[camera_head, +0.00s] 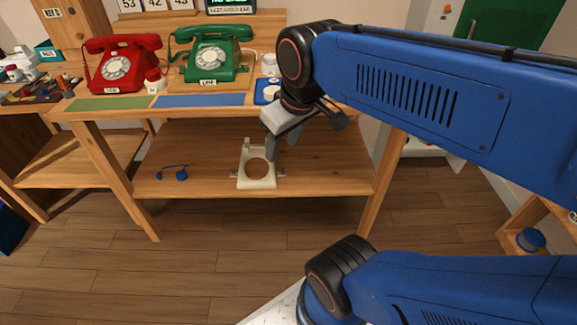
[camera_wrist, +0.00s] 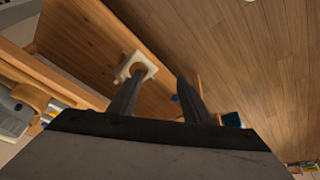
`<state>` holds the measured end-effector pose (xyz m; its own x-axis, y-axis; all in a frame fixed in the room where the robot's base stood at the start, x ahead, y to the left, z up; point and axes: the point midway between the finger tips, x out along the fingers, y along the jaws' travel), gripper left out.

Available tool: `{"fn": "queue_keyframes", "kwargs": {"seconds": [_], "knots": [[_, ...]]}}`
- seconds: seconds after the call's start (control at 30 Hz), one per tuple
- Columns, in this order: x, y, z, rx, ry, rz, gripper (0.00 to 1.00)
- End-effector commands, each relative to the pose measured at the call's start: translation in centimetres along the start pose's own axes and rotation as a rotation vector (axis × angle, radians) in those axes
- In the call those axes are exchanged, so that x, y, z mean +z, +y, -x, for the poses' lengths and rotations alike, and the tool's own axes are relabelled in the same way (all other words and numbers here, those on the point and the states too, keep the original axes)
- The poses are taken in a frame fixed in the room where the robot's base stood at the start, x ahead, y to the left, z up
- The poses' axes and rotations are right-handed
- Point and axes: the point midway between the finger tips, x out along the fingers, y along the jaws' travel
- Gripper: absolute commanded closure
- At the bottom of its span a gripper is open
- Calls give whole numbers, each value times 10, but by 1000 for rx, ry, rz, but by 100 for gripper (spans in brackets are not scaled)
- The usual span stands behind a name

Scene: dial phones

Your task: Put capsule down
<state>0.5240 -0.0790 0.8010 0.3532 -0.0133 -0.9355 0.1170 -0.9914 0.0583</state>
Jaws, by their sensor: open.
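My gripper (camera_head: 284,146) is open in front of the table's right part, above the lower shelf. In the wrist view its two dark fingers (camera_wrist: 157,80) stand apart with nothing seen between them. I cannot tell for sure which thing is the capsule. A small round white and red piece (camera_head: 154,82) stands on the tabletop beside the red phone (camera_head: 122,66). A pale round piece (camera_head: 272,86) lies on a blue tray (camera_head: 261,98), partly behind my arm. The green phone (camera_head: 211,57) stands between them.
A cream fixture with a round hole (camera_head: 257,182) sits on the lower shelf (camera_head: 215,183), below my gripper; it also shows in the wrist view (camera_wrist: 150,69). A small blue piece with a cord (camera_head: 181,174) lies left of it. Green (camera_head: 108,103) and blue (camera_head: 199,100) mats line the tabletop's front.

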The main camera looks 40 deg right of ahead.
Motion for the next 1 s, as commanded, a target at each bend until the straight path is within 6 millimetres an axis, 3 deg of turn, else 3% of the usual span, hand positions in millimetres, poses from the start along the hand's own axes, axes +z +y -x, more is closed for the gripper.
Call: {"fn": "queue_keyframes", "kwargs": {"seconds": [0.1,0.3,1.0], "knots": [[26,-10,-14,-5,31,-67,56],[44,-16,-24,-10,54,-124,56],[45,-16,-25,-10,54,-128,56]]}}
